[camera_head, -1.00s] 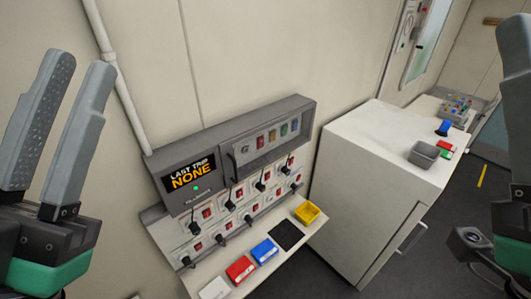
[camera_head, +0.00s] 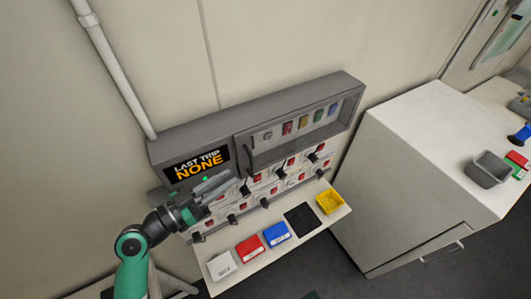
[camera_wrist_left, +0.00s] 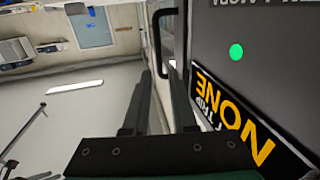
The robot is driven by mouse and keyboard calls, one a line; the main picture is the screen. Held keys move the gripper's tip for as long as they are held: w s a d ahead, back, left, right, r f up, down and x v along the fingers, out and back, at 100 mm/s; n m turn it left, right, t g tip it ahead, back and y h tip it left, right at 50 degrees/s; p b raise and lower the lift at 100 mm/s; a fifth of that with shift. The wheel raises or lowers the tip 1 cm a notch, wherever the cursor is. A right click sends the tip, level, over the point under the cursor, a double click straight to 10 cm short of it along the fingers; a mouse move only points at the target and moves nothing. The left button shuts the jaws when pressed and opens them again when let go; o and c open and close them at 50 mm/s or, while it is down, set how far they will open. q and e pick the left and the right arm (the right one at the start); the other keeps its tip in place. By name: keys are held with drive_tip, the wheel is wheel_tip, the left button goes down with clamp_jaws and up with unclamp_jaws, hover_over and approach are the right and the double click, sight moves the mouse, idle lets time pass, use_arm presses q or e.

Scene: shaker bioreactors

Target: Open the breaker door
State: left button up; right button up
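The breaker door (camera_head: 300,122) is a clear-windowed grey panel at the upper right of the grey breaker box, and it looks shut. Its dark bar handle (camera_head: 250,152) is on the door's left edge; the handle also shows in the left wrist view (camera_wrist_left: 160,42). My right gripper is out of view.
The display (camera_head: 196,168) reads "LAST TRIP NONE". Several black switches are below the door. A shelf (camera_head: 232,279) in front holds a white block, red and blue boxes, a black pad and a yellow bin (camera_head: 329,202). A white cabinet (camera_head: 420,150) stands at right.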

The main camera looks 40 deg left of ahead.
sight(260, 157)
use_arm(q)
drive_tip(key=w, duration=0.3)
drive_tip(key=w+d+b, duration=0.1)
drive_tip(key=w, duration=0.3)
drive_tip(key=w+b, duration=0.1)
drive_tip(key=w, duration=0.2)
drive_tip(key=shift+w+d+r, duration=0.1)
drive_tip(key=shift+w+d, duration=0.1)
drive_tip(key=shift+d, duration=0.15)
drive_tip(key=shift+w, duration=0.55)
clamp_jaws()
